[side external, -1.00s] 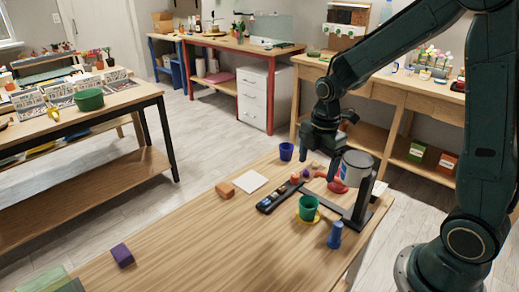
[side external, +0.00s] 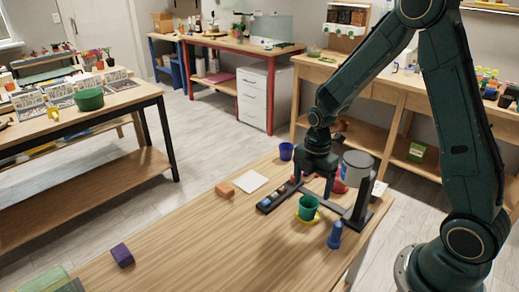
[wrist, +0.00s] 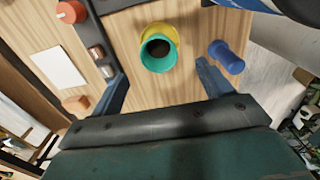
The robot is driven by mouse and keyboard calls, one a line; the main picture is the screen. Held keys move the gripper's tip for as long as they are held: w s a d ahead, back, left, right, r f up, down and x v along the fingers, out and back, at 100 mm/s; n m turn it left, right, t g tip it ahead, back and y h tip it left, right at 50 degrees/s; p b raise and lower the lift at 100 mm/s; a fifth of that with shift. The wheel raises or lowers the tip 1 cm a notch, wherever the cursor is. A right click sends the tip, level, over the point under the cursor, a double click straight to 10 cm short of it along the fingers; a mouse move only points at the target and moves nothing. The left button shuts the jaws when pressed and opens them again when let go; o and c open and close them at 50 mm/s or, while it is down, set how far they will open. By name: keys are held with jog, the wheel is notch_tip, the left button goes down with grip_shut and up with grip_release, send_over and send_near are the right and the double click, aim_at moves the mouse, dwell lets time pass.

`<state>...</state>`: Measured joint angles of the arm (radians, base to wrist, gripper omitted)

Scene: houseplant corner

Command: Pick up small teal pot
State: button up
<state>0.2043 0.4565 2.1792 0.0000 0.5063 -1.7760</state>
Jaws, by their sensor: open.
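The small teal pot (side external: 309,209) stands upright on a yellow saucer (side external: 318,216) near the right end of the wooden table. In the wrist view the teal pot (wrist: 150,66) shows from above, with dark contents and the yellow saucer (wrist: 151,29) showing past its rim. My gripper (side external: 313,181) is above and slightly behind the pot, pointing down. In the wrist view my gripper (wrist: 161,72) is open and empty, with one finger on each side of the pot's near edge and a gap on both sides.
A blue peg-like object (side external: 335,237) stands close to the pot. A black tray (side external: 267,206) and upright black bracket (side external: 362,205) flank it. A grey can (side external: 357,161), blue cup (side external: 286,151) and orange block (side external: 225,190) stand farther back.

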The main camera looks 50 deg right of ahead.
send_over(308, 207)
jog(key=s+a, duration=0.1)
jog(key=a, duration=0.1)
jog(key=shift+s+f, duration=0.15)
jog(key=shift+f, duration=1.95)
jog(key=shift+f, duration=2.55)
jog(key=shift+c, duration=0.2)
jog(key=c, duration=1)
